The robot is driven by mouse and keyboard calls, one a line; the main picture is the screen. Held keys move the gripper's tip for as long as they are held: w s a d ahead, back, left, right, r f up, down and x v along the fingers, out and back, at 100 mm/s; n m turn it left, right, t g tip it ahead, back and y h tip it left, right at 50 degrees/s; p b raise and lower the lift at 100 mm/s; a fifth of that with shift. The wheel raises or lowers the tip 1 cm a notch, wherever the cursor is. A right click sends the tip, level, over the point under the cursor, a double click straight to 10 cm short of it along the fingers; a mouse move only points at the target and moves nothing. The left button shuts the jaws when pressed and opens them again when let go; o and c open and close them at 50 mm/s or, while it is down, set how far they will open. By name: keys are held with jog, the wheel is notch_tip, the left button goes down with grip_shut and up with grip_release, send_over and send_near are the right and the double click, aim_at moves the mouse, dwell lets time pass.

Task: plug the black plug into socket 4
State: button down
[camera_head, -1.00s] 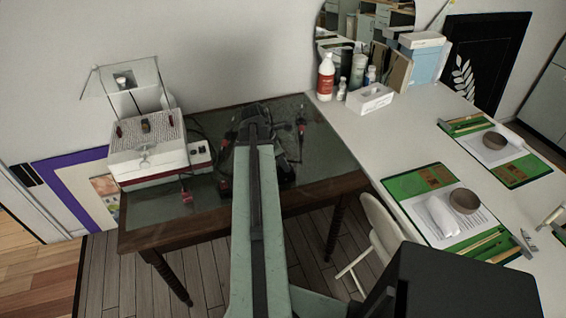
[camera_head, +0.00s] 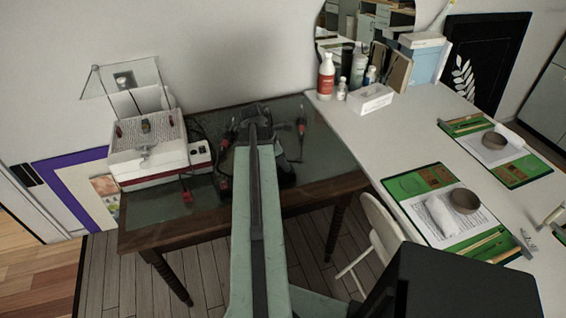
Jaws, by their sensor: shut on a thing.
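My arm reaches from the bottom over the dark green-topped table. My gripper (camera_head: 284,170) shows only as a dark shape beside and behind the arm, low over the table. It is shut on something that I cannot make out. I cannot pick out the black plug or socket 4; the arm covers that part of the table. A white box with a red band (camera_head: 158,158) stands at the table's left, with small dark fittings on its right end. I cannot tell whether these are sockets.
Red-and-black tools (camera_head: 300,127) with cables lie on the dark table (camera_head: 335,160). A white table (camera_head: 400,130) on the right holds bottles, a tissue box (camera_head: 370,98) and green mats. A white chair (camera_head: 382,235) stands between. The dark table's right part is clear.

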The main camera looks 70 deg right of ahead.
jog(key=shift+f+b, duration=0.6)
jog(key=shift+b, duration=0.05)
jog(key=c, duration=1)
grip_release()
jog(key=shift+r, duration=0.15)
jog(key=p+v, duration=0.7)
jog(key=shift+r, duration=0.3)
jog(key=shift+w+a, duration=0.1)
jog(key=shift+w, duration=0.05)
